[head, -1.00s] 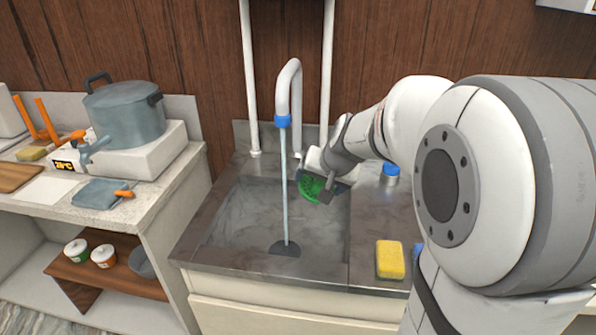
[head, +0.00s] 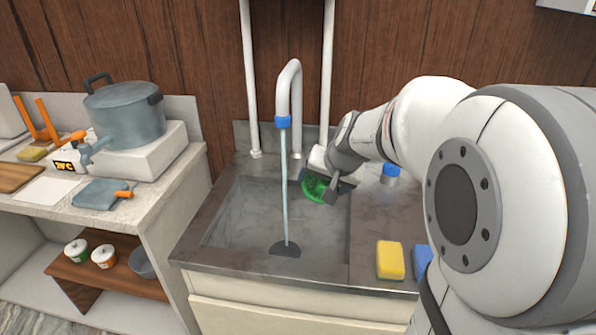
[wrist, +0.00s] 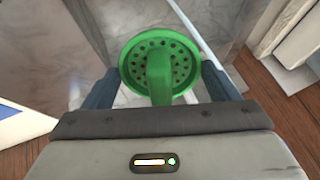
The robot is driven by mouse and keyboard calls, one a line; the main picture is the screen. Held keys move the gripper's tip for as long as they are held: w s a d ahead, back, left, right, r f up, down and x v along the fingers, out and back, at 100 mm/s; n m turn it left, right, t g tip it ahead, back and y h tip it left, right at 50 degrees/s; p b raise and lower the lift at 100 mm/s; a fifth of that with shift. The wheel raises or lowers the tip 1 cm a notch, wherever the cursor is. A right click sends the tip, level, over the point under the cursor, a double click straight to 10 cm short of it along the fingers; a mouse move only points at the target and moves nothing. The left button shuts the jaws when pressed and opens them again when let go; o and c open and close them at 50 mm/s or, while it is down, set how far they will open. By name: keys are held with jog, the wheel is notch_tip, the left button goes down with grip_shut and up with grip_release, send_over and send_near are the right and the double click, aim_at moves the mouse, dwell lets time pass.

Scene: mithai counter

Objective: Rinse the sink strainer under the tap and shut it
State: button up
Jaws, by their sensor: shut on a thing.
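The green round sink strainer (head: 316,190) shows in the head view above the right side of the sink basin (head: 235,222). In the wrist view the strainer (wrist: 158,68) is a perforated disc with a green knob in its middle. My gripper (head: 334,190) is shut on the strainer; its two dark fingers (wrist: 160,88) stand on either side. The tap (head: 290,80) is a white curved pipe with a blue tip, and a thin water stream falls from it to the dark drain (head: 285,249). The strainer is to the right of the stream in the head view, apart from it.
A yellow sponge (head: 390,260) and a blue sponge (head: 422,256) lie on the counter at the right front. A blue-capped container (head: 390,174) stands behind my arm. A grey pot (head: 125,114) stands on the left counter. The basin's left half is clear.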

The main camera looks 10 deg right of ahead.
jog(key=s+r, duration=0.1)
jog(key=s+d+r, duration=0.1)
jog(key=s+r, duration=0.1)
jog(key=shift+s+p, duration=0.3)
dwell(0.5)
